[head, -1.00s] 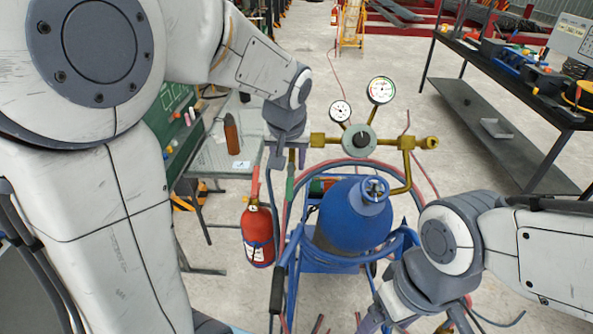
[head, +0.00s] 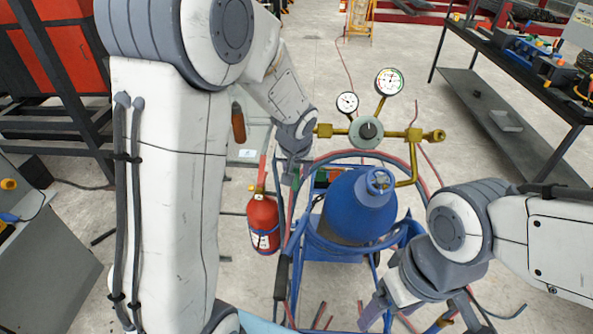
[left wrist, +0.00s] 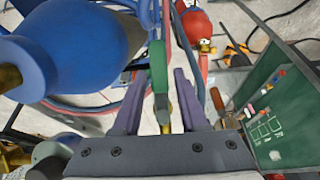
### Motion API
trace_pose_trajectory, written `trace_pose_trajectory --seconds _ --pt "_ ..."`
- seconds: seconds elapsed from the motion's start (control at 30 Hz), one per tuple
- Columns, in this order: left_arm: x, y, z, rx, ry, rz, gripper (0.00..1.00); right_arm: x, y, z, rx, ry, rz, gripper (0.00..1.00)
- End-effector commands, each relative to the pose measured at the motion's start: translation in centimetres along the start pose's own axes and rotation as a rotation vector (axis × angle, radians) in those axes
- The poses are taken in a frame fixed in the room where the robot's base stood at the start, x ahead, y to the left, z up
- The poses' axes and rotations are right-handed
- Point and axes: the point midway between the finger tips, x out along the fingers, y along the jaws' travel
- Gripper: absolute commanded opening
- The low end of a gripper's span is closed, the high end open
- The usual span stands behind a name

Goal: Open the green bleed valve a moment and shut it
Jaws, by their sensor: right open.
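The green bleed valve handle (left wrist: 158,68) stands between the two fingers of my left gripper (left wrist: 160,85) in the left wrist view. The fingers are apart, with a gap on each side of the handle. A brass fitting shows at its lower end. In the head view my left gripper (head: 291,178) points down just left of the brass manifold (head: 324,130) and hides the green handle. My right gripper (head: 375,318) is open and empty, low in front of the blue cylinder (head: 361,208).
Two gauges (head: 389,82) stand above the regulator (head: 366,132). A red extinguisher (head: 263,222) hangs left of the blue cart, close below my left gripper. Hoses loop round the cylinder. A dark bench (head: 520,140) stands at the right, with clear floor between.

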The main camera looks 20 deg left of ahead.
Motion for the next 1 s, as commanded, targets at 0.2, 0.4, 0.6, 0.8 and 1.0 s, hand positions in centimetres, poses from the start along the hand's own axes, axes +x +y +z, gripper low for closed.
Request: trace_pose_trajectory --seconds 0.2,0.4,0.6,0.8,1.0 --pt "-0.03 0.01 0.0 0.001 0.0 0.0 0.0 0.0 0.0 0.0 0.0 0.0 0.0 0.8" --pt "-0.04 0.02 0.0 0.001 0.0 0.0 0.0 0.0 0.0 0.0 0.0 0.0 0.0 0.8" --pt "-0.05 0.03 0.0 0.001 0.0 0.0 0.0 -0.01 0.0 0.0 0.0 0.0 0.0 0.8" --pt "-0.05 0.03 0.0 0.001 0.0 0.0 0.0 -0.01 0.0 0.0 0.0 0.0 0.0 0.8" --pt "-0.06 0.04 0.0 0.001 0.0 0.0 0.0 -0.01 0.0 0.0 0.0 0.0 0.0 0.8"
